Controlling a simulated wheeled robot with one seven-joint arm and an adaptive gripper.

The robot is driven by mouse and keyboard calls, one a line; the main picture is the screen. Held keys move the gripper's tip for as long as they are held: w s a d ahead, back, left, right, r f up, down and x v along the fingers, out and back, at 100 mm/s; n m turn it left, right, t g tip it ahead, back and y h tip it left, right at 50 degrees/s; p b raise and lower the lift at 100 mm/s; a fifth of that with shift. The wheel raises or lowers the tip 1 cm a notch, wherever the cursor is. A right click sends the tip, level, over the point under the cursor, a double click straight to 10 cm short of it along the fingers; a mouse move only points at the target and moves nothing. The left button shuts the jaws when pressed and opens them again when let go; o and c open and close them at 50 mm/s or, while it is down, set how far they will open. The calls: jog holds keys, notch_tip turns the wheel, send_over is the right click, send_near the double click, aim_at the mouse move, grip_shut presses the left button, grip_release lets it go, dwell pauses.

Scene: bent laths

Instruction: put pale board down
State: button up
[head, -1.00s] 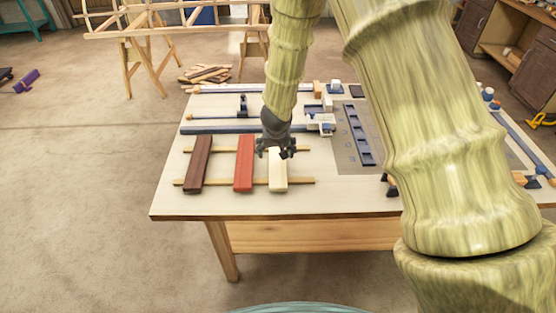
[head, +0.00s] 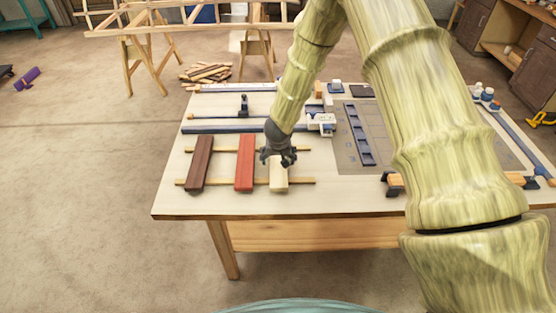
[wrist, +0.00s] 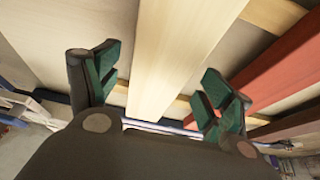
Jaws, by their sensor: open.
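The pale board (head: 279,180) lies across two thin wooden strips on the table, to the right of the red board (head: 245,164) and the dark brown board (head: 199,164). My gripper (head: 278,160) is over the far part of the pale board and hides some of it. In the wrist view the pale board (wrist: 180,50) runs between the two green-padded fingers of my gripper (wrist: 160,95). The fingers are open, with a visible gap on each side of the board. The red board also shows at the right of the wrist view (wrist: 290,75).
The strips (head: 304,181) stick out right of the pale board. A blue bar (head: 225,130) and clamps lie behind the boards. A grey mat with a slotted blue rail (head: 358,135) is to the right. The table's front edge (head: 280,214) is clear.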

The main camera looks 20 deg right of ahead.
jog(key=shift+c, duration=0.2)
jog(key=c, duration=1.3)
jog(key=shift+o, duration=0.2)
